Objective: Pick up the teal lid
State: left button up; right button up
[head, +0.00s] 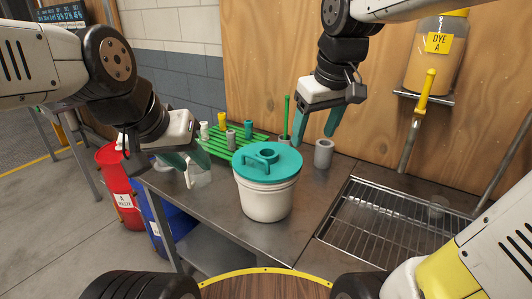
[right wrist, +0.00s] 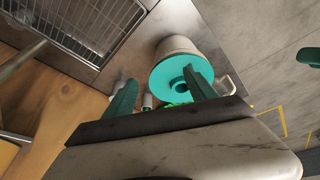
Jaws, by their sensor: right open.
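The teal lid (head: 284,160) sits on a white bucket (head: 264,200) on the metal table.
A green rack (head: 216,150) with small bottles stands behind the bucket. A grey cup (head: 323,154) stands behind it to the right, and a wire grate (head: 385,215) lies right. A dye jar (head: 436,60) hangs on the wall. Red (head: 122,190) and blue barrels stand left.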

jog(key=w+a+f+n+g, duration=0.1)
jog(key=w+a+n+g, duration=0.15)
jog(key=w+a, duration=0.35)
jog(key=n+g+h, duration=0.1)
jog(key=n, duration=0.3)
send_near(267, 149)
jog(key=s, duration=0.3)
jog(key=shift+w+f, duration=0.15)
jog(key=shift+f, duration=2)
jog(key=shift+w+f, duration=0.2)
jog(key=shift+f, duration=2)
jog(key=c, duration=1.2)
jog(key=shift+r, duration=0.1)
